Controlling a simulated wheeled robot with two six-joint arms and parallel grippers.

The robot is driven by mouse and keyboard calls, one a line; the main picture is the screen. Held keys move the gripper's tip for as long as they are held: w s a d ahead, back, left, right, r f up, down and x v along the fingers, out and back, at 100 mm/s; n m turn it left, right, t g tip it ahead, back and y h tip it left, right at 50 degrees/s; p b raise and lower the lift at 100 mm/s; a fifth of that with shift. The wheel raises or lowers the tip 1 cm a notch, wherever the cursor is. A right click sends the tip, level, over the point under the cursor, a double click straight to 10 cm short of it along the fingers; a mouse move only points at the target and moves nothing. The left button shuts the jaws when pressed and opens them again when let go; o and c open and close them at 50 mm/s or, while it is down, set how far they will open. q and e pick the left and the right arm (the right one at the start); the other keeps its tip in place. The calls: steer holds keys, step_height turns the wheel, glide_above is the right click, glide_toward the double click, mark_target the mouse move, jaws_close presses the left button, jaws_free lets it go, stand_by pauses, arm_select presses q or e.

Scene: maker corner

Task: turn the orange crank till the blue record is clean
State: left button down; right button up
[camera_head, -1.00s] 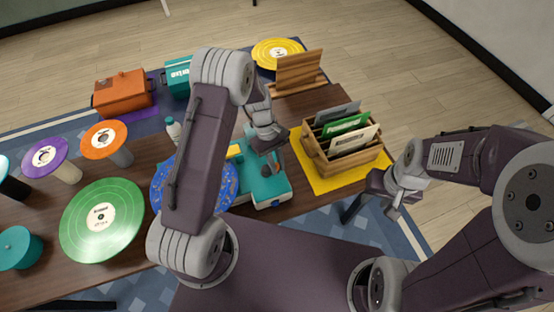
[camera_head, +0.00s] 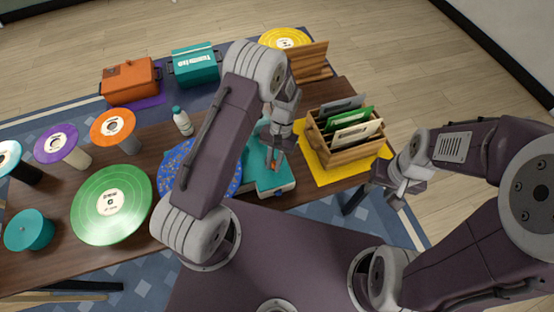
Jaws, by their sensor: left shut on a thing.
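The blue record (camera_head: 178,170) lies on the left side of the teal machine (camera_head: 272,181). Light specks show on its surface. My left arm covers much of the record and part of the machine. My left gripper (camera_head: 274,156) points down over the machine's right part and is shut on the orange crank (camera_head: 274,165), of which only a small bit shows between and below the fingers. My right gripper (camera_head: 398,190) hangs at the right, off the table's front edge, away from the machine. Whether its jaws are open is unclear.
A wooden crate (camera_head: 345,156) with sleeves stands on a yellow mat (camera_head: 326,182) right of the machine. A green record (camera_head: 112,204) lies at left. A bottle (camera_head: 182,121), an orange box (camera_head: 130,80), a teal box (camera_head: 195,66) and a wooden rack (camera_head: 305,62) stand behind.

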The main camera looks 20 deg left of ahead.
arm_select(q)
steer(key=m, duration=0.1)
steer(key=a+m+y, duration=0.1)
steer(key=m, duration=0.1)
steer(key=shift+s+r, duration=0.1)
steer(key=shift+s, duration=0.2)
steer(key=m, duration=0.2)
steer(key=a+m+t+y+p, duration=0.1)
steer(key=m, duration=0.1)
steer(key=shift+s+a+y, duration=0.1)
steer(key=shift+a+y, duration=0.1)
steer(key=shift+y, duration=0.1)
steer(key=shift+w+a+m+t+y, duration=0.15)
steer(key=shift+a+m+t, duration=0.15)
steer(key=shift+m, duration=0.6)
steer(key=shift+a+m+t+y, duration=0.25)
steer(key=shift+m+t, duration=0.1)
steer(key=shift+m, duration=0.55)
steer(key=shift+w+a+m+t+y, duration=0.1)
steer(key=shift+a+m+t, duration=0.2)
steer(key=shift+m, duration=0.6)
steer(key=c, duration=1.3)
jaws_free()
steer(key=shift+c, duration=0.2)
steer(key=v, duration=0.9)
steer(key=shift+s, duration=0.15)
